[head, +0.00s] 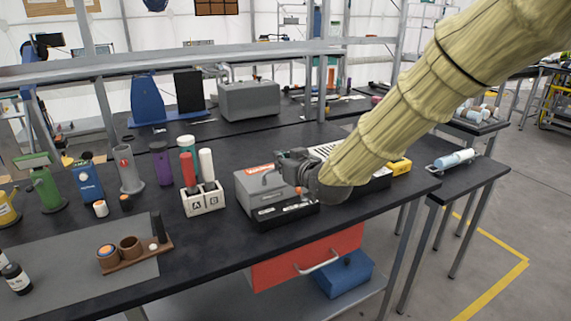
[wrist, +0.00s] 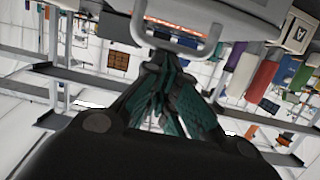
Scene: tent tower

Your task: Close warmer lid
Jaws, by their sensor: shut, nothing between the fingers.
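The warmer (head: 262,192) is a grey box with an orange label, on the dark bench right of the A/B holder. Its grey body with a handle (wrist: 186,48) also shows at the top of the wrist view. My gripper (head: 288,172) is at the warmer's right side, its fingers partly hidden by its own body. In the wrist view my gripper (wrist: 170,66) is shut and empty, fingertips close to the handle. I cannot tell if they touch it. The lid's exact angle is unclear because my gripper covers part of the warmer.
The white A/B holder (head: 204,203) with red and white bottles stands close to the warmer's left. A yellow item (head: 400,166) lies to its right. A red drawer (head: 307,258) is under the bench. The bench's front middle is fairly clear.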

